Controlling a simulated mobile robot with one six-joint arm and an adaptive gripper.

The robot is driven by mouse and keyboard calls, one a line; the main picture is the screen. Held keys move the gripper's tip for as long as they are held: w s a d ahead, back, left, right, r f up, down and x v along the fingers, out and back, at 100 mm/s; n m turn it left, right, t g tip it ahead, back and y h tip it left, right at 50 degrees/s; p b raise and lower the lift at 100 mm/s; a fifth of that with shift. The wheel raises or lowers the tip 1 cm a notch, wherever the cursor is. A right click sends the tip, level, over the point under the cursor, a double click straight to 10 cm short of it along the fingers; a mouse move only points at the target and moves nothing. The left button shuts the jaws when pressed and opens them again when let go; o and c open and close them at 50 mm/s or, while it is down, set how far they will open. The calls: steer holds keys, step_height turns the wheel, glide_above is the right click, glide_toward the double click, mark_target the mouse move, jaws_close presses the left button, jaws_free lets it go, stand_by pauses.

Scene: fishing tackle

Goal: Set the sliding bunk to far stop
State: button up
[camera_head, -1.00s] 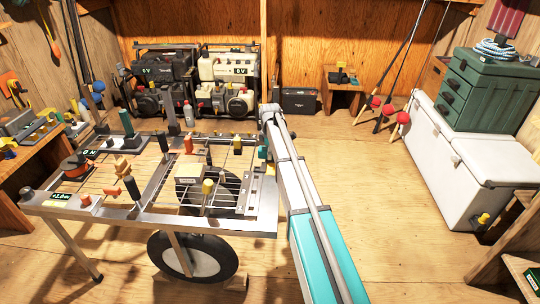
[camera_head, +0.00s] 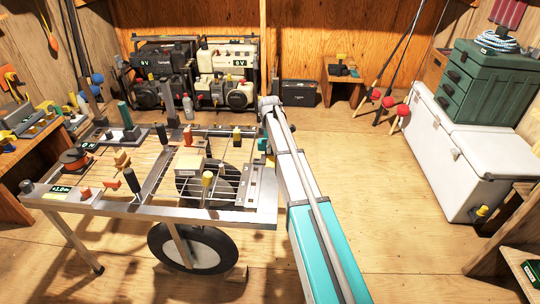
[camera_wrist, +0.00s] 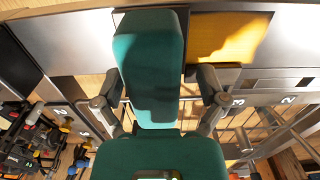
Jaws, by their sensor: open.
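A metal frame (camera_head: 150,212) with rails, wires and upright posts stands on a wheel at the left of the head view. I cannot tell surely which part is the sliding bunk. A teal upright post (camera_head: 125,115) on a dark base stands at the frame's back left. My gripper (camera_wrist: 160,95) is open in the wrist view, its two grey fingers apart on either side of a teal block (camera_wrist: 148,45). I cannot tell whether they touch it. In the head view my arm ends at the frame's right side and mostly hides the gripper.
In the wrist view, a yellow panel (camera_wrist: 230,35) lies beside the teal block, with metal rods below. A white cooler (camera_head: 455,160) is at the right. The floor between is clear.

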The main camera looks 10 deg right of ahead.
steer(key=s+a, duration=0.1)
steer(key=s, duration=0.4)
steer(key=s+a, duration=0.2)
steer(key=s, duration=0.4)
steer(key=s+a, duration=0.2)
steer(key=s, duration=0.3)
steer(key=shift+s+a, duration=0.1)
steer(key=shift+s, duration=0.15)
steer(key=shift+r+p, duration=0.5)
step_height(320, 180, up, 13)
steer(key=p, duration=1.3)
steer(key=s+m, duration=0.5)
steer(key=s, duration=0.3)
steer(key=shift+s+a+r+m, duration=0.15)
steer(key=shift+a+r+m, duration=0.15)
steer(key=shift+a, duration=0.1)
steer(key=n, duration=0.5)
glide_above(266, 181)
steer(key=shift+w+d+f+n, duration=0.15)
steer(key=shift+w+f+n, duration=0.2)
steer(key=shift+w, duration=0.2)
steer(key=shift+f, duration=0.2)
